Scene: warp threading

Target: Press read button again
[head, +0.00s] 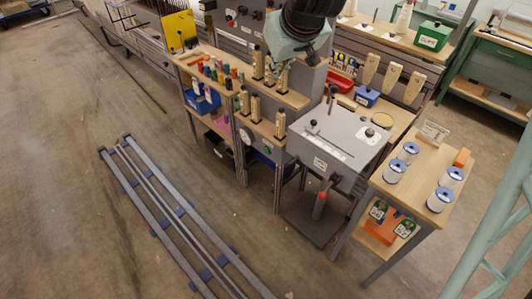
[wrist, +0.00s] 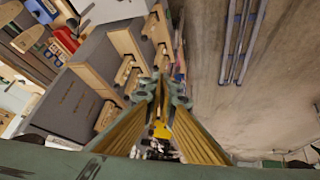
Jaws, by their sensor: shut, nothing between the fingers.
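My gripper (head: 279,82) hangs below the dark wrist at the top centre of the head view, over the wooden racks. In the wrist view my gripper (wrist: 161,88) has its fingertips close together, shut and empty. A grey panel (head: 246,29) with small red and dark round controls stands behind and to the left of my arm in the head view. I cannot tell which control is the read button. My arm hides part of the panel. In the wrist view I cannot make out a button at the fingertips.
Wooden racks (head: 267,129) with pegs stand below my gripper. A grey box-like machine (head: 340,137) is to the right. A side table (head: 425,168) holds several white spools. Floor rails (head: 190,225) lie at the left, with open floor around them.

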